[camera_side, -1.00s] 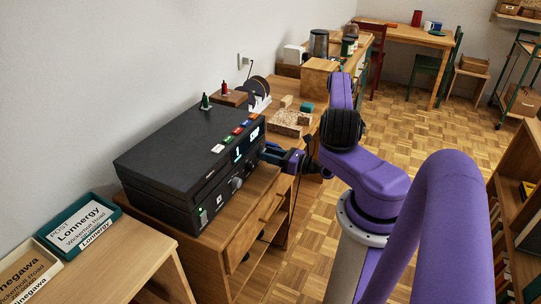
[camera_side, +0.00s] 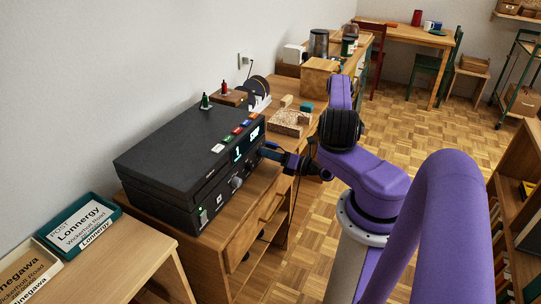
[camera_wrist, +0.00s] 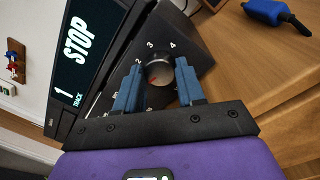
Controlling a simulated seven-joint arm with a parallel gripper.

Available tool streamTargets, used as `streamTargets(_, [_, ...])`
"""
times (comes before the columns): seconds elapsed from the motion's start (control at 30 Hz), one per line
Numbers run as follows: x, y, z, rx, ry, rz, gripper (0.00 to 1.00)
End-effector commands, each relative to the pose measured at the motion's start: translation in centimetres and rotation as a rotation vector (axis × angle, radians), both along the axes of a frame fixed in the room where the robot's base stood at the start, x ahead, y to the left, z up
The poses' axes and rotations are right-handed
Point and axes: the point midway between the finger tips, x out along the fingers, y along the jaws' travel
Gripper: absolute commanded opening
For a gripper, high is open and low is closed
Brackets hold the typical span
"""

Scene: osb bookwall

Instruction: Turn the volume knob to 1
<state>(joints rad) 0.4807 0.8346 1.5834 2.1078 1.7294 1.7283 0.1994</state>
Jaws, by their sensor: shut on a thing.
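The volume knob (camera_wrist: 158,72) is a small round grey knob on the dark front panel of the black player (camera_side: 190,150). Printed numbers 2, 3 and 4 show around it in the wrist view; other markings are partly hidden by the fingers. A small reddish mark shows on the knob's lower left, but I cannot read its exact setting. My gripper (camera_wrist: 159,68) has its two blue fingers on either side of the knob and is shut on it. In the side view my gripper (camera_side: 268,153) is at the panel's far right end and hides the knob.
The player's display (camera_wrist: 86,48) reads track 1, STOP. Another round knob (camera_side: 237,183) and several coloured buttons (camera_side: 238,132) are on the player. It stands on a wooden desk (camera_side: 213,250). A blue-handled tool (camera_wrist: 270,12) lies on the wood. A tray of labels (camera_side: 80,226) is at left.

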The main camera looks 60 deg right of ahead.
Motion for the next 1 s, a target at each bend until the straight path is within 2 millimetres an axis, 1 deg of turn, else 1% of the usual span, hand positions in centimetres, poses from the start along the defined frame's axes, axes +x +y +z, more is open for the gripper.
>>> streamTargets(0.37, [-0.1,0.0,-0.1,0.007,0.002,-0.002,0.08])
streamTargets(0.4, [-0.1,0.0,-0.1,0.007,0.003,-0.001,0.42])
streamTargets(0.47, [-0.1,0.0,-0.1,0.006,0.003,-0.001,0.61])
streamTargets(0.5, [-0.1,0.0,-0.1,0.006,0.002,-0.001,0.64])
streamTargets(0.83, [-0.3,0.0,-0.1,0.005,0.001,-0.003,0.64])
streamTargets(0.93, [-1.2,-0.2,-0.1,0.007,0.002,-0.006,0.64])
streamTargets(1.0, [-2.2,-0.2,-0.2,0.009,0.003,-0.008,0.64])
